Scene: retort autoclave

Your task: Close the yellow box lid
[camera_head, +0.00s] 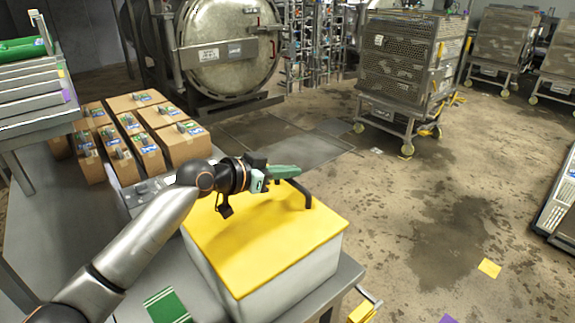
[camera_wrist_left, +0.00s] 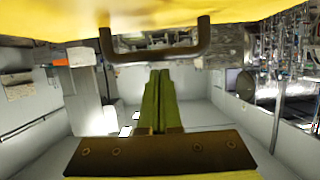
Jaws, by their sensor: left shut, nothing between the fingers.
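The yellow lid (camera_head: 265,235) lies across the top of a pale grey box (camera_head: 290,285) on the metal table and looks flat from the head view. A dark handle (camera_head: 300,191) stands at the lid's far edge. My left gripper (camera_head: 297,170) is over that far edge, its green fingers shut and empty beside the handle. In the left wrist view, the fingers (camera_wrist_left: 160,74) point toward the dark handle (camera_wrist_left: 155,52) below the yellow lid (camera_wrist_left: 160,14). I cannot tell whether they touch. My right gripper is out of view.
Several cardboard boxes (camera_head: 178,145) stand on the table behind my left arm. A green-and-white item (camera_head: 167,306) lies near the front. A round autoclave door (camera_head: 223,45) and a mesh cart (camera_head: 405,60) stand behind. The floor to the right is mostly open.

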